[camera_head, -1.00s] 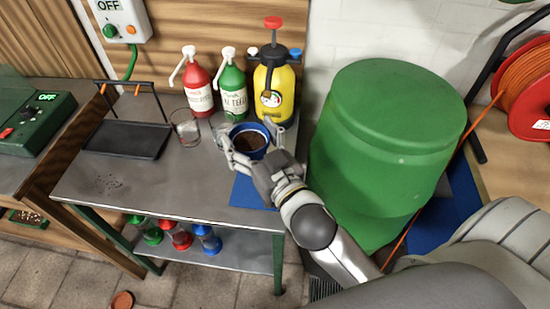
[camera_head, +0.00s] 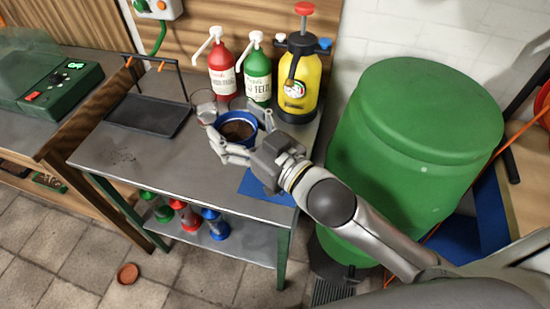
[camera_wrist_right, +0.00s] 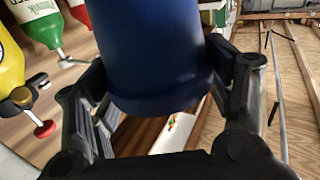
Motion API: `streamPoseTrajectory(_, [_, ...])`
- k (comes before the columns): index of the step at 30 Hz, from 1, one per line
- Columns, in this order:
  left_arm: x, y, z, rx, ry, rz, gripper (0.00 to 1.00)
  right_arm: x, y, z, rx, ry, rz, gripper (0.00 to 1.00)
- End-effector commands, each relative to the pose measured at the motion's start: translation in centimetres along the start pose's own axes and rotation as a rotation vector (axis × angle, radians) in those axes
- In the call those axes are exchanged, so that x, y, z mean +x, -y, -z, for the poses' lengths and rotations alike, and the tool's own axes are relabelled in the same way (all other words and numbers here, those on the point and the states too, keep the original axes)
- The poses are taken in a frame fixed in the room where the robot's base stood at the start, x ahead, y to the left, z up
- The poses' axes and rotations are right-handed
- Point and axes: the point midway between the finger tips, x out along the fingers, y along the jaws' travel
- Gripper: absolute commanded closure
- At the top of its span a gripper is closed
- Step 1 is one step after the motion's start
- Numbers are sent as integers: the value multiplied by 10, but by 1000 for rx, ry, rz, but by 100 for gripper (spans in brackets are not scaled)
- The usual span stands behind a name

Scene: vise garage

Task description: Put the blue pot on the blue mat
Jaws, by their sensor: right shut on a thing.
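The blue pot (camera_head: 251,121), filled with dark soil, is at the back right part of the metal bench. My right gripper (camera_head: 238,138) is shut on it, with fingers on either side. In the right wrist view the pot (camera_wrist_right: 150,55) fills the space between the fingers (camera_wrist_right: 160,95). I cannot tell whether its base touches the bench. The blue mat (camera_head: 258,187) lies at the bench's front right corner, partly hidden under my right wrist. The pot is behind and left of the mat. My left gripper is not in view.
A clear glass (camera_head: 203,101) stands close left of the pot. Behind are a red bottle (camera_head: 221,75), a green bottle (camera_head: 258,77) and a yellow sprayer (camera_head: 300,75). A black tray (camera_head: 150,115) sits left. A green barrel (camera_head: 415,150) stands right. The bench's front left is clear.

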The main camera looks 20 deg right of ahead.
Motion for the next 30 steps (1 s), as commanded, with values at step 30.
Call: streamPoseTrajectory(30, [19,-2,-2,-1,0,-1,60,-46,-54,-99,0,-3,1,54])
